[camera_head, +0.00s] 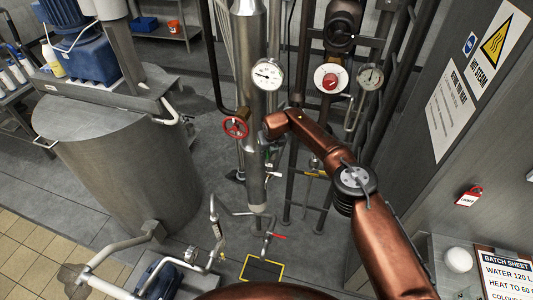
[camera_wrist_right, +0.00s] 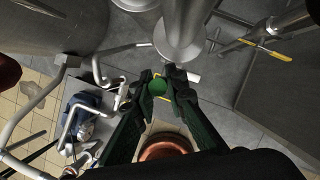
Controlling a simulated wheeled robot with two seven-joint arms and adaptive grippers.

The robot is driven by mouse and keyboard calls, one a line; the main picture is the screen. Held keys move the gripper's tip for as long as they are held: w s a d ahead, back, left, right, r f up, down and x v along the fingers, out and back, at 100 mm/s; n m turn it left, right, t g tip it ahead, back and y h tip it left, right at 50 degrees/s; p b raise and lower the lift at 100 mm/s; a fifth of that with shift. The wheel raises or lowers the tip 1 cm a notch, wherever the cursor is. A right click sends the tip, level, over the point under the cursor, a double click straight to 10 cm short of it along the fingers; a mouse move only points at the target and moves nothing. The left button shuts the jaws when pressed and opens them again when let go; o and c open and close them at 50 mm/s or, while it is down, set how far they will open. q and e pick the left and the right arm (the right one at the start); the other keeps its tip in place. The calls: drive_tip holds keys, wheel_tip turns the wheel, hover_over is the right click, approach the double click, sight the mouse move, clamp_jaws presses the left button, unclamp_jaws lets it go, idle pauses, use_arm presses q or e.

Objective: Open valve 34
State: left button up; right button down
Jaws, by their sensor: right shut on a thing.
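My right arm reaches in from the lower right of the head view, and its gripper (camera_head: 268,167) is small and partly hidden beside the steel column. The knob is just in front of the lower end of the steel column (camera_wrist_right: 180,38). No number 34 is readable on any valve, so I cannot tell whether the green knob belongs to it. My left gripper is not in view.
A red handwheel (camera_head: 235,128) is left of the column and a red lever (camera_head: 277,236) is low on the piping. Gauges (camera_head: 267,74) and vertical pipes crowd the middle. A steel tank (camera_head: 120,170) stands left, and a grey cabinet (camera_head: 440,190) stands right.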

drive_tip(key=c, duration=2.4)
unclamp_jaws()
drive_tip(key=shift+s+f, duration=0.2)
drive_tip(key=shift+f, duration=0.05)
drive_tip(key=o, duration=0.5)
drive_tip(key=shift+w+r, duration=0.1)
drive_tip(key=shift+c, duration=0.2)
drive_tip(key=shift+r, duration=0.5)
drive_tip(key=v, duration=1.1)
